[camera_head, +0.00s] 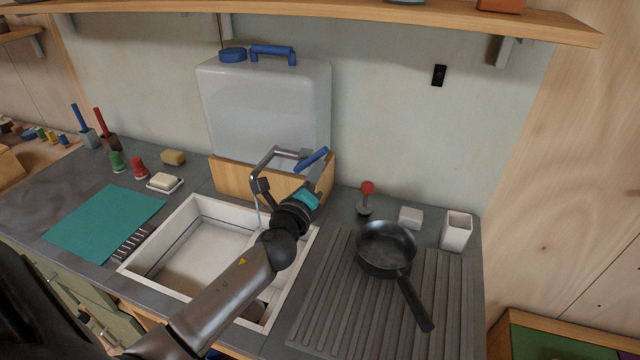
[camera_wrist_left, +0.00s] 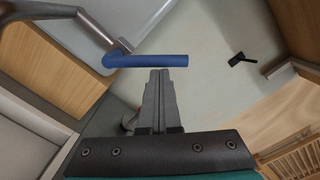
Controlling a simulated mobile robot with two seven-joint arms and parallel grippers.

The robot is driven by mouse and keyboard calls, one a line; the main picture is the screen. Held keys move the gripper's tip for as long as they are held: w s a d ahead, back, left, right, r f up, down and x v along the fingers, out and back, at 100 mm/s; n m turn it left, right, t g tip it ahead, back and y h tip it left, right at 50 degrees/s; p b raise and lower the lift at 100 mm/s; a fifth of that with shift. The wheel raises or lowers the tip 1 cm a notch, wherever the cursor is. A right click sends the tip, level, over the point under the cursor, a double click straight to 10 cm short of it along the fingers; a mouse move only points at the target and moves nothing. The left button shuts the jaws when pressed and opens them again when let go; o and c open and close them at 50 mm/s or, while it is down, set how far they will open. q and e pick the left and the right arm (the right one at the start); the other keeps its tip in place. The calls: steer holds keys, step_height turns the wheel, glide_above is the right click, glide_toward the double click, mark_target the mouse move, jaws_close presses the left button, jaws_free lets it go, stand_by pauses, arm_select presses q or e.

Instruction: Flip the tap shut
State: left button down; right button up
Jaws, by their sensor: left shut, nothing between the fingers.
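The tap (camera_head: 270,158) is a grey angular pipe over the sink, with a blue lever (camera_head: 313,158) on its right side that slants up to the right. A thin pale stream (camera_head: 258,215) runs down from the spout. In the left wrist view the blue lever (camera_wrist_left: 147,61) lies across, just beyond my fingertips. My left gripper (camera_wrist_left: 159,72) is shut and empty, its tips at the lever; I cannot tell whether they touch. In the head view my left gripper (camera_head: 312,176) is just below the lever, partly hidden by my wrist. My right gripper is out of view.
The white sink (camera_head: 160,243) lies under my left forearm. A clear water container (camera_head: 262,105) in a wooden holder stands behind the tap. A black pan (camera_head: 385,248) is on the ribbed drainboard to the right, near a red-knobbed stopper (camera_head: 367,190) and white cup (camera_head: 456,231).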

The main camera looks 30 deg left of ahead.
arm_select(q)
steer(key=shift+s+a+r+n+p, duration=0.15)
steer(key=shift+a+r+n+p, duration=0.45)
steer(key=shift+n, duration=0.75)
steer(key=shift+s+a+r+n+p, duration=0.15)
steer(key=shift+a+r+n+p, duration=0.4)
steer(key=shift+n, duration=0.85)
steer(key=shift+s+a+r+n+p, duration=0.15)
steer(key=shift+a+r+n+p, duration=0.2)
steer(key=shift+a+n+p, duration=0.7)
steer(key=shift+d+n, duration=0.4)
